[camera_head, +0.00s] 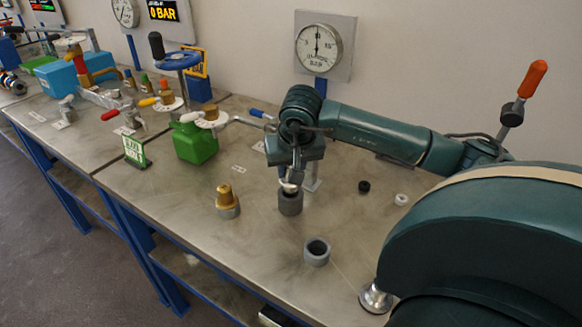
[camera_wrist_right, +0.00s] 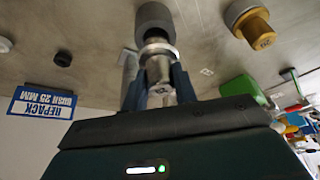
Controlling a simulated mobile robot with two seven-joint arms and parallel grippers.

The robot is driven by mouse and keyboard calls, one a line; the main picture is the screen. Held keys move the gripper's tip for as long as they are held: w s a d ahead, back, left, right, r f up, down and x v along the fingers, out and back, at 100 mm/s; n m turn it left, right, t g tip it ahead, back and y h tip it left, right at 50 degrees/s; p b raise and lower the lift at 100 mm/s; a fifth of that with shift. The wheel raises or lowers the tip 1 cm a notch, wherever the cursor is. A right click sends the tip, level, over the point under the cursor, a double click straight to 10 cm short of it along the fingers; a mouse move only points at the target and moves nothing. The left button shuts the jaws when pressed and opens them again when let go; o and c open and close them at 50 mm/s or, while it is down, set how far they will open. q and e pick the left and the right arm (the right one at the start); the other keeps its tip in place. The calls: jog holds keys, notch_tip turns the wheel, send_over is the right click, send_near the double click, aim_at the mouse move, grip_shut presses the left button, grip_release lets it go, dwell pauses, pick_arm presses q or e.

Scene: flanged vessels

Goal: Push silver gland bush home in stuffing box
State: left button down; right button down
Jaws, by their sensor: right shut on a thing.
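The silver gland bush (camera_head: 289,187) is at the mouth of a dark grey stuffing box (camera_head: 290,205) in the head view. My right gripper (camera_head: 294,176) points down over it and is shut on the bush. How deep the bush sits is hard to tell. My left gripper is not in view.
A brass bush (camera_head: 225,192) stands in another grey box (camera_head: 229,211) to the left. An empty grey box (camera_head: 316,253) stands in front. Black (camera_head: 364,186) and white (camera_head: 401,199) rings lie right.

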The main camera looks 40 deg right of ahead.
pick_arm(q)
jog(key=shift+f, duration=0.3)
pick_arm(e)
jog(key=shift+f, duration=0.15)
